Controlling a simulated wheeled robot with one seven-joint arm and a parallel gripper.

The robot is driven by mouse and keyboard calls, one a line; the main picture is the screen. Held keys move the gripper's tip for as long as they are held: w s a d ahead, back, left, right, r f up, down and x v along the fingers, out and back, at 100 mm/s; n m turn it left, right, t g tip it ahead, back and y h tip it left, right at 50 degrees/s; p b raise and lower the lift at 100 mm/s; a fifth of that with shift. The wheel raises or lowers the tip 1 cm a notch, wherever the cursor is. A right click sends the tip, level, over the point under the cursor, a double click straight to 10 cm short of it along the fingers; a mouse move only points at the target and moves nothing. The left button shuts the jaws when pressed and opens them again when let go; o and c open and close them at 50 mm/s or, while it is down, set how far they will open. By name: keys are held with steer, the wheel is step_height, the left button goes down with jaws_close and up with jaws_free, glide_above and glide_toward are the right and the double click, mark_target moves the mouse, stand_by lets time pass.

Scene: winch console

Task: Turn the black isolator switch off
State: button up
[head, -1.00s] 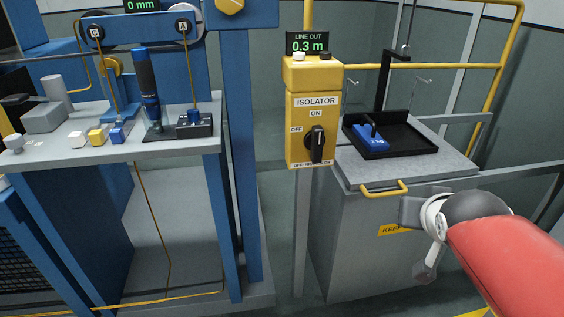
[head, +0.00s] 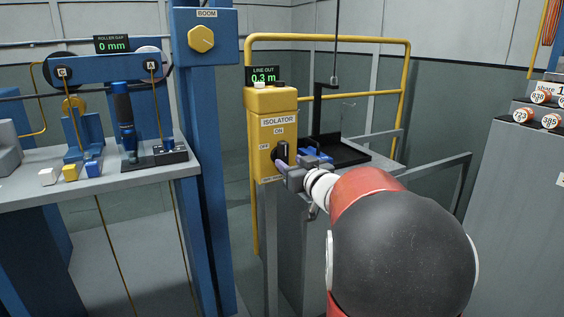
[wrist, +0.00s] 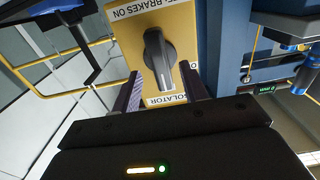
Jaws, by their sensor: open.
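The black isolator switch (wrist: 159,58) is a knob with a long grip on the yellow isolator box (head: 261,130). In the head view the switch (head: 282,152) stands upright under the ON label, with OFF to its left. My gripper (head: 284,168) is open in front of the box's lower face and partly covers it. In the wrist view the picture is roughly upside down, and the knob appears between the two fingers of my gripper (wrist: 163,88). I cannot tell whether either finger touches it.
A black tray (head: 345,153) with a blue item lies right of the box. A yellow rail (head: 330,37) runs behind. A blue column (head: 200,130) and a grey bench (head: 95,182) with a lever and coloured blocks stand left. A grey cabinet (head: 525,190) stands right.

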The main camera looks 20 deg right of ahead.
mark_target(286, 159)
steer(key=shift+w, duration=1.65)
steer(key=shift+c, duration=0.3)
jaws_close()
